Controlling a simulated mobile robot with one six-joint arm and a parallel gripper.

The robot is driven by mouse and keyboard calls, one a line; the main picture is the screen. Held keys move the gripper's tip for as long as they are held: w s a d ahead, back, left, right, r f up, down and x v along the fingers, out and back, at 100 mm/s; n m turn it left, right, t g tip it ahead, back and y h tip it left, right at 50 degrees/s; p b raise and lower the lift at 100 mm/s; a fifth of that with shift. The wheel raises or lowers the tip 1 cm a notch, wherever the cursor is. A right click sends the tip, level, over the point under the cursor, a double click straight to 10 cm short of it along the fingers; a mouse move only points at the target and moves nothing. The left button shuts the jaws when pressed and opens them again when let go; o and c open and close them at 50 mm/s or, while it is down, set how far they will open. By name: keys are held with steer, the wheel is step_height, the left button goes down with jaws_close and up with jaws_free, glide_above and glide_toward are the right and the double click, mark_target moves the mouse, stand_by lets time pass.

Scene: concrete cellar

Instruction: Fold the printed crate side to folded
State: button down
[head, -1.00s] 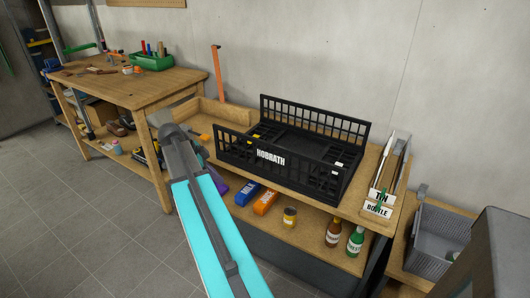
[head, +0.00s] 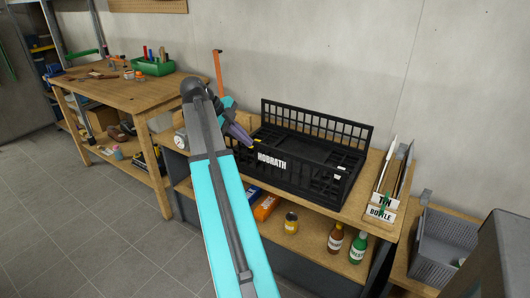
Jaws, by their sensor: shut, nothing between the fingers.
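The black crate sits on the bench top; its open-grid far side (head: 318,122) stands upright. The near side carries the white print HOBRATH, and this printed side (head: 312,181) appears still raised, though its exact tilt is hard to tell. The crate's floor area (head: 312,148) between them looks flat and low. My gripper (head: 247,139) is shut and empty, at the left part of the printed side's upper edge. Whether it touches the side cannot be told. My arm and gripper hide the left end of the printed side.
Two labelled sorters, TIN and BOTTLE (head: 381,212), stand right of the crate. A grey basket (head: 440,245) is further right. Bottles (head: 358,246) and a jar (head: 291,223) stand on the lower shelf. A wooden workbench (head: 130,90) with tools is at the left.

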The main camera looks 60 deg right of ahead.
steer(key=p, duration=0.1)
glide_toward(276, 158)
step_height(276, 158, down, 3)
steer(key=s+a, duration=0.2)
steer(key=shift+w+d+f+p, duration=0.1)
steer(key=shift+d+p, duration=0.15)
steer(key=shift+d, duration=0.75)
steer(key=shift+w+d+f+p, duration=0.1)
steer(key=shift+d+p, duration=0.15)
steer(key=shift+d, duration=0.75)
